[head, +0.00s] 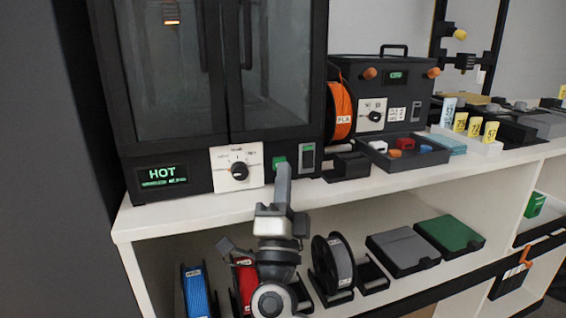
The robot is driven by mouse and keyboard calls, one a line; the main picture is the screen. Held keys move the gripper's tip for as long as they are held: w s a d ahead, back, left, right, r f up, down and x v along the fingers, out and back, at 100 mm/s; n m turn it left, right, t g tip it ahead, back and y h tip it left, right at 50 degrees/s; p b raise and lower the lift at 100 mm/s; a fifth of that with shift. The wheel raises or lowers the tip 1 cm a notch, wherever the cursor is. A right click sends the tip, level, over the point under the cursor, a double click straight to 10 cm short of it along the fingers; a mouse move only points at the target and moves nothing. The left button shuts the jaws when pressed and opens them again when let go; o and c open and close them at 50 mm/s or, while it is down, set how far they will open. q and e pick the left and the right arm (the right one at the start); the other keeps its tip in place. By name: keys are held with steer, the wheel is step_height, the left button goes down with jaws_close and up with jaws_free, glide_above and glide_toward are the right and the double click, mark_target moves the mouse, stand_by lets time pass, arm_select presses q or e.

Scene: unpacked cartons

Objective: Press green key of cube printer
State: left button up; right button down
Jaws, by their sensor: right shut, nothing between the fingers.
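The cube printer (215,145) is a large black cabinet with glass doors on the white shelf top. Its lower front has a lit display reading HOT (161,175), a white panel with a black knob (240,170) and a small green key (279,160). My right gripper (284,168) is shut and empty, its fingertips pointing at the printer's front. The tips overlap the right and lower part of the green key, and I cannot tell whether they touch it. My left gripper is not in view.
An orange spool (339,110) and a smaller black machine (378,95) stand right of the printer. A grey tray (402,158) holds small coloured blocks. The lower shelf holds a blue spool (196,291), a grey spool (338,262) and a green-topped box (449,233).

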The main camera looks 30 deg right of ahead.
steer(key=shift+w+d+r, duration=0.2)
steer(key=shift+w+r, duration=0.1)
steer(key=shift+r, duration=0.2)
steer(key=shift+f, duration=0.1)
steer(key=shift+s+a+f+p, duration=0.25)
steer(key=shift+s+a+p, duration=0.05)
steer(key=shift+s+p, duration=0.3)
steer(key=shift+s+a, duration=0.2)
steer(key=shift+s, duration=0.6)
steer(key=shift+s+a, duration=0.2)
steer(key=shift+s, duration=0.6)
